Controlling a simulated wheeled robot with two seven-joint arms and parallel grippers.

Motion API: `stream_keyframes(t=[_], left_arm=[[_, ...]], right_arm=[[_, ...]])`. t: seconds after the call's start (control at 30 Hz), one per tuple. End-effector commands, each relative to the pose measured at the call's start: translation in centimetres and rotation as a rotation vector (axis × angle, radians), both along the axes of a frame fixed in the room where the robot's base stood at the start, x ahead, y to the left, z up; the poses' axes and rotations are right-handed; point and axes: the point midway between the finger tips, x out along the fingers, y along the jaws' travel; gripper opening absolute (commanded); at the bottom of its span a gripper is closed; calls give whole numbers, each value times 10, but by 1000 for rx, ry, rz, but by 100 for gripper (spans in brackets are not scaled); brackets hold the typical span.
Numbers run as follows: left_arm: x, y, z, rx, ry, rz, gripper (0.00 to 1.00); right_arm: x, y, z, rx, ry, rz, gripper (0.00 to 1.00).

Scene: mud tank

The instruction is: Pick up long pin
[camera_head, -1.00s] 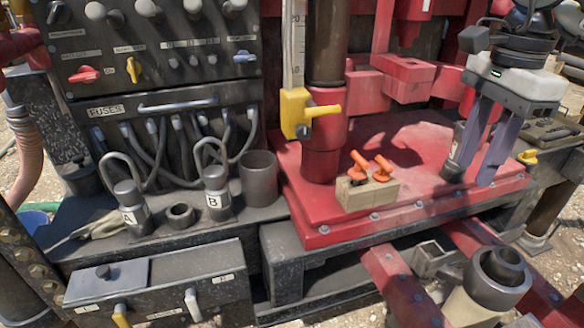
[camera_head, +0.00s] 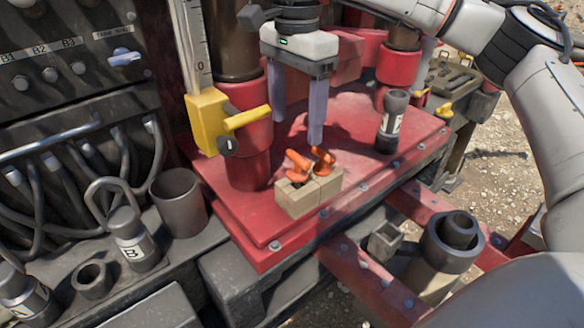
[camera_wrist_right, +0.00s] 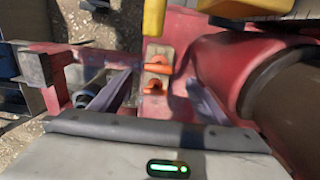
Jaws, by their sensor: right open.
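Two orange-handled pins stand in a beige block (camera_head: 308,196) on the red platform: a left pin (camera_head: 298,166) and a right pin (camera_head: 322,160). I cannot tell which is the long one; their shafts are hidden in the block. My right gripper (camera_head: 299,132) is open and empty, fingers pointing down, above and just behind the block. In the right wrist view, both orange handles, an upper one (camera_wrist_right: 158,68) and a lower one (camera_wrist_right: 153,88), lie between the spread fingers, apart from them. My left gripper is not in view.
A yellow handle fitting (camera_head: 215,120) on a red post stands left of the block. A dark labelled canister (camera_head: 393,122) stands on the red platform (camera_head: 235,215) to the right. A grey cup (camera_head: 180,200) and canister B (camera_head: 133,240) are at the left.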

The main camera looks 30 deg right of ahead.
Motion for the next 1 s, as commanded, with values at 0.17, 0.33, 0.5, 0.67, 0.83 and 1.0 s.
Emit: stream_keyframes(t=[0.17,0.33,0.5,0.67,0.83,1.0], left_arm=[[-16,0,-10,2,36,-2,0],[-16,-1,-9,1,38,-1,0],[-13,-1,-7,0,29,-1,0],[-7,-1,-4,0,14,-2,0],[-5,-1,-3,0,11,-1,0],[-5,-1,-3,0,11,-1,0]], right_arm=[[0,-1,-17,-1,1,-1,69],[1,-3,-36,-1,2,-1,69],[2,-4,-61,-1,2,0,69],[2,-3,-69,0,-1,-1,69],[2,-3,-68,0,-1,-1,69],[2,-3,-68,0,-1,-1,40]])
